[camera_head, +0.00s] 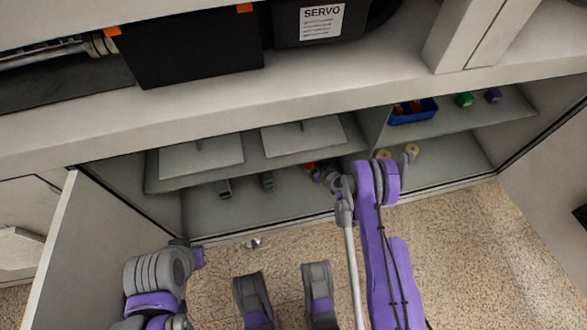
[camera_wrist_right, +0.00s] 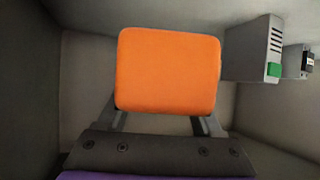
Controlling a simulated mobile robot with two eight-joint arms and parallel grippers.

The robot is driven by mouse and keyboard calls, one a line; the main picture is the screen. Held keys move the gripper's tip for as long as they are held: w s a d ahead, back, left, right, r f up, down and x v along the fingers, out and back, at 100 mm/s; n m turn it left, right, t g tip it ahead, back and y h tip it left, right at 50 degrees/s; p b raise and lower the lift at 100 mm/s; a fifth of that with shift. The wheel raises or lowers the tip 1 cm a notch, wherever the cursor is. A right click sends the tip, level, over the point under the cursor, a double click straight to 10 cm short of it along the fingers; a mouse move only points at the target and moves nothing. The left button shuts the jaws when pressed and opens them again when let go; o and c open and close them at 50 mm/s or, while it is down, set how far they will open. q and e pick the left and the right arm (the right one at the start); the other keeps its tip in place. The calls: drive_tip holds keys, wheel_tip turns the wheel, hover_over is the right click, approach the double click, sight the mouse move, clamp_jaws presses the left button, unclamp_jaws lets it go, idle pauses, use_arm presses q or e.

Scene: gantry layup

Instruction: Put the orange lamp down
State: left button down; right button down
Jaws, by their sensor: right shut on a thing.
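The orange lamp (camera_wrist_right: 168,70) fills the middle of the right wrist view as a rounded orange block. In the head view only a small orange part of it (camera_head: 310,167) shows, inside the open cabinet above the lower shelf (camera_head: 300,205). My right gripper (camera_head: 322,174) reaches into the cabinet there. Its two fingers stand at the lamp's sides in the wrist view (camera_wrist_right: 161,120), shut on it, with the tips partly hidden behind it. I cannot tell whether the lamp touches the shelf.
Two grey devices, one with a green part (camera_wrist_right: 252,50) and one with a dark part (camera_wrist_right: 298,62), stand right of the lamp in the wrist view. A blue bin (camera_head: 413,113) and small green (camera_head: 465,99) and purple (camera_head: 493,95) blocks sit on the upper right shelf.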

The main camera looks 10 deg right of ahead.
sight(306, 176)
wheel_tip(306, 176, down, 8)
drive_tip(key=shift+f+b, duration=0.1)
drive_tip(key=shift+b, duration=0.9)
drive_tip(key=shift+c, duration=0.2)
unclamp_jaws()
